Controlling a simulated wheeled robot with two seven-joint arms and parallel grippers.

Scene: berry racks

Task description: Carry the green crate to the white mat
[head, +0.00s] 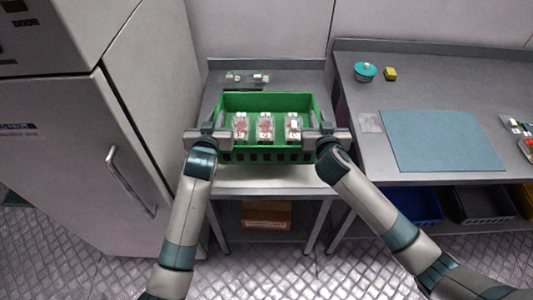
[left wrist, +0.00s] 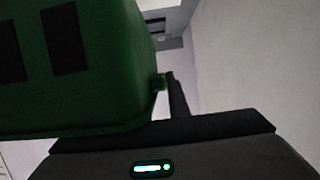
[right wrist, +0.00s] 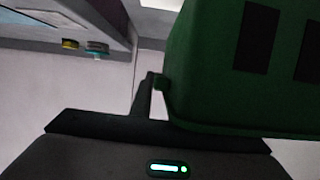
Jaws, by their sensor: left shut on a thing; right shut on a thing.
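The green crate (head: 265,103) is level between my two grippers in the head view, over the small grey table. It holds clear packs of red berries (head: 265,127). My left gripper (head: 217,134) is shut on its left side, and my right gripper (head: 316,134) is shut on its right side. The crate's slotted wall fills much of the left wrist view (left wrist: 100,90) and the right wrist view (right wrist: 225,95). A pale white area, seemingly the white mat (head: 265,178), shows below the crate's front. The crate hides the rest. I cannot tell whether the crate touches it.
A tall light cabinet (head: 65,150) stands close on the left. A grey counter (head: 440,95) on the right bears a blue-green mat (head: 440,140), a teal round container (head: 365,72) and a yellow item (head: 390,73). Small items (head: 245,77) lie behind the crate.

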